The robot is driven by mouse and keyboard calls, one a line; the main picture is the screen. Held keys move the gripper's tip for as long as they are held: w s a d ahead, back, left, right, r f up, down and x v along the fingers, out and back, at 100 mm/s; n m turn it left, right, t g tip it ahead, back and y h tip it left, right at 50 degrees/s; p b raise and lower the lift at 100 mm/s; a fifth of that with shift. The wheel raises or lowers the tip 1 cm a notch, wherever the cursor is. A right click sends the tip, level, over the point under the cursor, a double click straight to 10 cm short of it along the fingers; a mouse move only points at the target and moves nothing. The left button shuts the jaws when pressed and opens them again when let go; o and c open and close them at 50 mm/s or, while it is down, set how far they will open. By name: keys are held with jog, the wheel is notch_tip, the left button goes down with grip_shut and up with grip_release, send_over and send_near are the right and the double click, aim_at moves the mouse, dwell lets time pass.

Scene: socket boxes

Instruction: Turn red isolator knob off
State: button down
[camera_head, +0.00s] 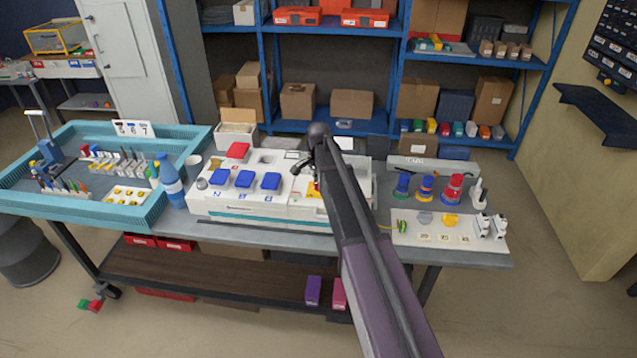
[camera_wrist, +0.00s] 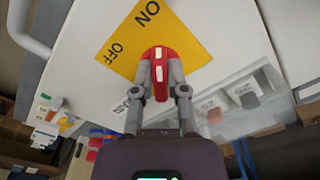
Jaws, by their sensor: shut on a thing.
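The red isolator knob (camera_wrist: 157,54) sits on a yellow plate (camera_wrist: 119,38) printed ON and OFF on a white panel in the wrist view. White marks show on the knob, running roughly up and down the picture. My gripper (camera_wrist: 160,78) is shut on the knob, one finger on each side. In the head view my gripper (camera_head: 304,166) is over the right part of the white socket box (camera_head: 262,212). My arm hides much of that area, and the yellow plate (camera_head: 313,191) shows only partly.
Blue socket covers (camera_head: 245,179) and a red cover (camera_head: 238,150) stand left of my gripper. A blue bottle (camera_head: 171,182) and a teal tray (camera_head: 104,216) are farther left. Coloured plugs (camera_head: 425,186) and a white board (camera_head: 405,236) lie to the right.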

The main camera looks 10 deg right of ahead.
jog(key=n, duration=0.4)
jog(key=shift+s, duration=0.1)
jog(key=n, duration=0.4)
jog(key=shift+s+d+n, duration=0.1)
jog(key=shift+d+n, duration=0.1)
jog(key=shift+n, duration=0.2)
jog(key=n, duration=0.4)
jog(key=shift+d+n, duration=0.1)
jog(key=shift+n, duration=0.2)
jog(key=shift+d+n, duration=0.1)
jog(key=shift+n, duration=1.9)
jog(key=c, duration=0.7)
grip_release()
jog(key=shift+o, duration=0.2)
jog(key=shift+m, duration=0.4)
